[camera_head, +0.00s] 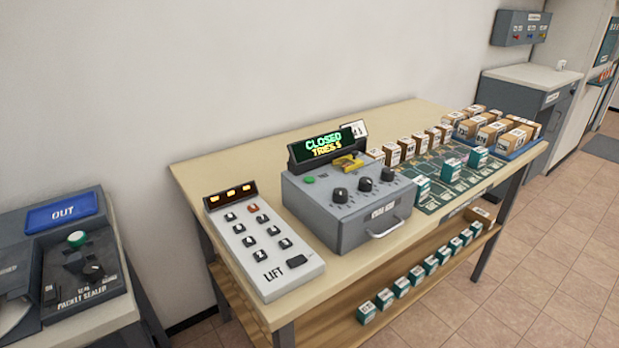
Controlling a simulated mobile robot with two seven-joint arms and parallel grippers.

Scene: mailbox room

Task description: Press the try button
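A grey box (345,230) stands on the table, with a display (324,145) on top reading "CLOSED" and "TRIES" with a digit that looks like 5. On its upper face are a small green button (309,179), three black knobs (340,194) and a yellow lever-like part (346,163). I can read no "try" label, so I cannot tell for sure which part is the try button. The front has a small label and a metal handle (384,229). Neither of my grippers is in view.
A white LIFT panel (262,248) with several buttons stands left of the box on the wooden table (200,178). Right are a green board (425,200) and several cartons (493,131). A packet sealer (85,270) with a green knob stands far left. Tiled floor (540,260) is clear at right.

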